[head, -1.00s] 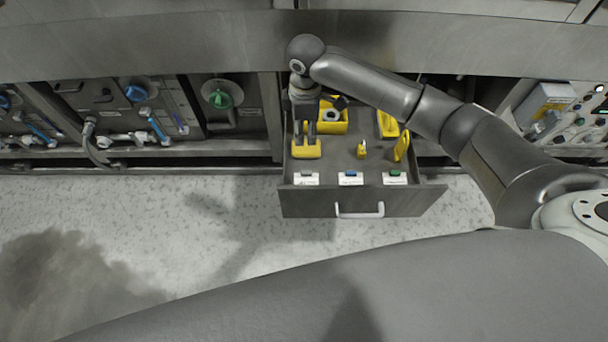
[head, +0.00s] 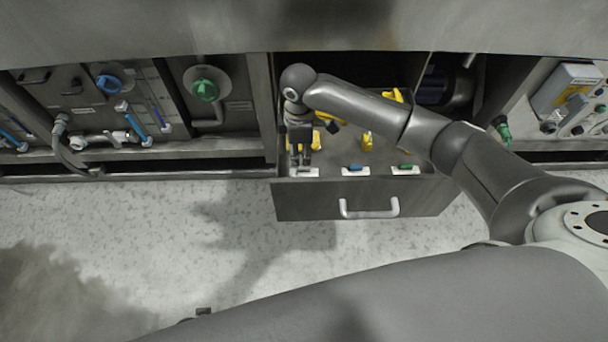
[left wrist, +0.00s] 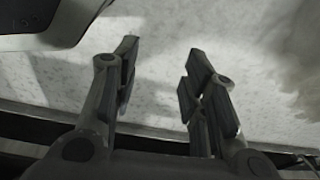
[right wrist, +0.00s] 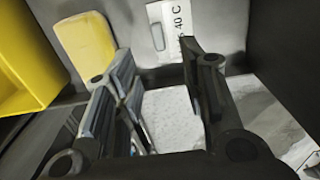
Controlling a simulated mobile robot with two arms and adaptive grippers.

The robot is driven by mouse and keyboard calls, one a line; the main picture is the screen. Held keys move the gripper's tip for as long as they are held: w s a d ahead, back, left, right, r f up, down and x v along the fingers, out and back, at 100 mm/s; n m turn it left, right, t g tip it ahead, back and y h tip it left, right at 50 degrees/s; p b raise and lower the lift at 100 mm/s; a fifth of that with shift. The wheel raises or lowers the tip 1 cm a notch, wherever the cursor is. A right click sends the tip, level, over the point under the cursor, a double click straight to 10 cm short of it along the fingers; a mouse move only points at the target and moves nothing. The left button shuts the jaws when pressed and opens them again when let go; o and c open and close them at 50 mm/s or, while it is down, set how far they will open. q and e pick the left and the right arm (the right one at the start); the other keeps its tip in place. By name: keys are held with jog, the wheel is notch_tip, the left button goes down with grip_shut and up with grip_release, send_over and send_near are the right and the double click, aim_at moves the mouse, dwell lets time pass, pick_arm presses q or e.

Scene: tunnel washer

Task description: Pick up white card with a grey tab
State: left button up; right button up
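The white card with a grey tab (head: 304,173) lies at the left of the drawer's front edge, partly covered by my right gripper (head: 301,163). In the right wrist view the card (right wrist: 178,22) shows printed text ending in "40 C" and a grey tab (right wrist: 157,37). My right gripper (right wrist: 158,58) is open, with the card just beyond its fingertips; I cannot tell if it touches. My left gripper (left wrist: 165,58) is open and empty above the speckled floor.
The open drawer (head: 320,200) has a light handle (head: 369,209). Beside the card lie cards with a blue tab (head: 355,170) and a green tab (head: 405,169). Yellow objects (head: 367,140) stand behind them. A machine frame (head: 260,100) borders the drawer's left side.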

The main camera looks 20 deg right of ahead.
aim_at(301, 168)
notch_tip(301, 168, down, 6)
jog(key=shift+f+b, duration=0.1)
jog(key=shift+b, duration=0.55)
pick_arm(q)
jog(key=w+r, duration=0.3)
jog(key=r, duration=0.2)
jog(key=shift+d, duration=0.25)
pick_arm(e)
jog(key=shift+f, duration=0.6)
pick_arm(q)
jog(key=shift+w, duration=0.1)
pick_arm(e)
grip_shut()
